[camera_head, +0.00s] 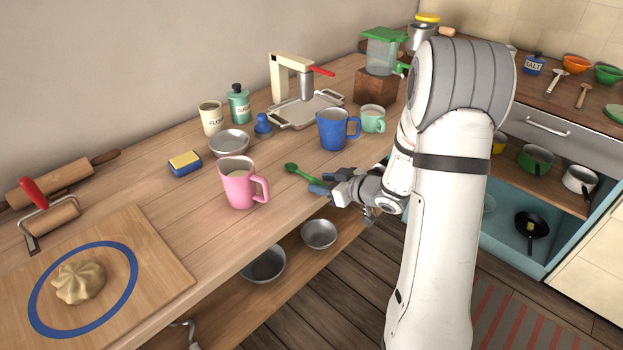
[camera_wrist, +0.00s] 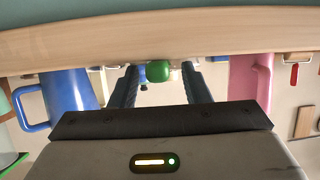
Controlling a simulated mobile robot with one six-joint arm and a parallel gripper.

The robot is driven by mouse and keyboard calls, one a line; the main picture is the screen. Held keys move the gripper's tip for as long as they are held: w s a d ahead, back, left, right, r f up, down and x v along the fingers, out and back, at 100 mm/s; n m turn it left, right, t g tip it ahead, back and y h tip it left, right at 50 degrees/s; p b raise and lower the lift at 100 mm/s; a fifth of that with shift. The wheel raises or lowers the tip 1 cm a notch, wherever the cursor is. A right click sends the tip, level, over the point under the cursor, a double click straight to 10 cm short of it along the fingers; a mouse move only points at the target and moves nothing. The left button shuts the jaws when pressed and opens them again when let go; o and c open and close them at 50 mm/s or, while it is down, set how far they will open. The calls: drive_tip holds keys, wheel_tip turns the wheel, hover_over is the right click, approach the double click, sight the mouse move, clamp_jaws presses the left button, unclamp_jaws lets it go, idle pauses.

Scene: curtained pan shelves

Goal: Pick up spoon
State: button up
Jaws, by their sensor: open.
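The green spoon (camera_head: 302,174) lies on the wooden counter near its front edge, to the right of the pink mug (camera_head: 239,184). My gripper (camera_head: 321,184) is low at the counter edge, at the spoon's right end. In the wrist view the gripper (camera_wrist: 160,84) is open, and the rounded green part of the spoon (camera_wrist: 158,70) shows between its two dark fingertips. I cannot tell whether either finger touches it. The fingers partly hide the spoon's right end in the head view.
A blue mug (camera_head: 333,131) stands behind the spoon, with a green mug (camera_head: 373,118) beside it. A metal bowl (camera_head: 230,143) and a sponge (camera_head: 184,163) are further left. Metal bowls (camera_head: 319,234) sit on the lower shelf. Some counter around the spoon is clear.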

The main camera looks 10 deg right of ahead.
drive_tip(key=shift+c, duration=0.2)
clamp_jaws()
idle(0.3)
drive_tip(key=shift+w+r, duration=0.1)
wheel_tip(320, 180, up, 10)
drive_tip(key=p, duration=0.1)
idle(0.4)
drive_tip(key=c, duration=0.7)
unclamp_jaws()
clamp_jaws()
